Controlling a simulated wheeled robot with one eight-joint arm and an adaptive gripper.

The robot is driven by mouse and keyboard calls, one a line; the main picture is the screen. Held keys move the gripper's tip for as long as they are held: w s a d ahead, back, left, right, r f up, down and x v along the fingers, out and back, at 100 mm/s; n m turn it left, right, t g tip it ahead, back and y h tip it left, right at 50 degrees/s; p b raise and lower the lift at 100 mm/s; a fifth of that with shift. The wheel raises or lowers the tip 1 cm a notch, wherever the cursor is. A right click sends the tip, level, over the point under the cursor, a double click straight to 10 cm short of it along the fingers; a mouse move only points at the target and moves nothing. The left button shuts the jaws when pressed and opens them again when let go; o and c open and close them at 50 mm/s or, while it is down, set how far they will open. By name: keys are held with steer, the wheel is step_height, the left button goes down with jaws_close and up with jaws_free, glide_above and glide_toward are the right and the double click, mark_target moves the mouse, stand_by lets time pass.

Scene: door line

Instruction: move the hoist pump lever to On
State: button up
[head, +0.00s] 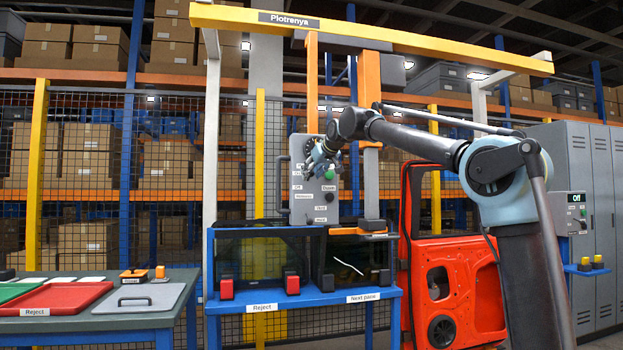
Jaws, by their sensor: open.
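A grey control panel (315,209) hangs in the middle of the view below an orange upright. It carries a green button (330,174), a dark button (330,197) and several small white labels, most too small to read. My gripper (314,164) is in front of the panel's upper part, at the end of my arm reaching in from the right. It is open, with nothing seen between its fingers. The gripper covers part of the panel's upper left. I cannot make out the pump lever or its position there, nor whether the gripper touches the panel.
A blue stand (305,303) with dark glass panes and red clamps is below the panel. A red door (455,285) hangs right of it. A table with a red tray (62,298) is at left. At right, a grey box (568,210) reads "Off". A yellow beam (400,42) crosses above.

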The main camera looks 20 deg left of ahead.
steer(key=v, duration=1)
steer(key=shift+s+d, duration=0.15)
steer(key=shift+d, duration=0.05)
steer(key=shift+r, duration=0.1)
steer(key=s+d+f+m+g+h, duration=0.1)
steer(key=s+d+f+m+h, duration=0.15)
steer(key=d+f, duration=1.25)
steer(key=s+d+f+m+g+h, duration=0.1)
steer(key=s+d+f+m+h, duration=0.2)
steer(key=d+f, duration=1.1)
steer(key=s+d+f+m+g+h, duration=0.1)
steer(key=s+d+f, duration=0.6)
steer(key=s+f, duration=0.2)
steer(key=s+d+f+m+g+h, duration=0.1)
steer(key=s+d+f, duration=0.6)
steer(key=f, duration=0.7)
steer(key=s+d+f+m+g+h, duration=0.1)
steer(key=s+d+f+m+g, duration=0.1)
steer(key=s+d+f, duration=0.5)
steer(key=s+f, duration=0.5)
steer(key=shift+d+f+g, duration=0.25)
steer(key=shift+g, duration=0.05)
steer(key=shift+m, duration=0.25)
